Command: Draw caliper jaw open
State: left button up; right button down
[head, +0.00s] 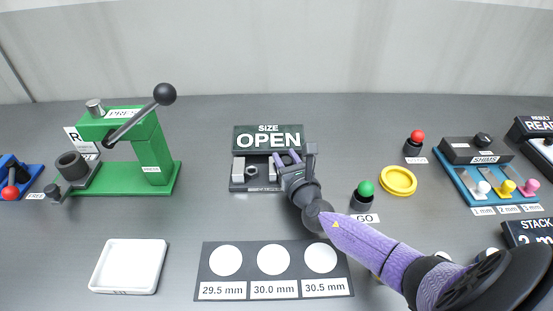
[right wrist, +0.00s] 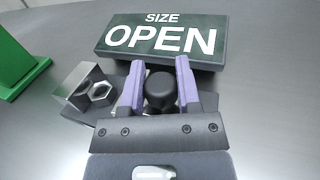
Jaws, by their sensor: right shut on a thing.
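The caliper (head: 240,184) is a dark base with metal jaws, below the green SIZE sign (head: 268,138), which reads OPEN. In the right wrist view, a silver jaw block (right wrist: 84,82) stands at the left, with a metal ring or nut (right wrist: 100,92) beside it. My right gripper (head: 287,158) is over the caliper's right part. Its purple fingers (right wrist: 160,80) are shut on a black knob (right wrist: 160,91), one on each side. The gripper hides the caliper's right side. My left gripper is not in view.
A green press (head: 152,150) stands left, a white tray (head: 130,266) at front left. A size mat (head: 225,290) with white circles lies in front. Right are a green GO button (head: 365,188), yellow ring (head: 398,181), red button (head: 416,136) and shims rack (head: 500,180).

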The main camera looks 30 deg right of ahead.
jog(key=shift+c, duration=1.6)
grip_release()
jog(key=shift+s+d, duration=0.15)
jog(key=shift+d, duration=0.05)
jog(key=p+v, duration=0.2)
jog(key=v, duration=0.8)
jog(key=shift+a, duration=0.1)
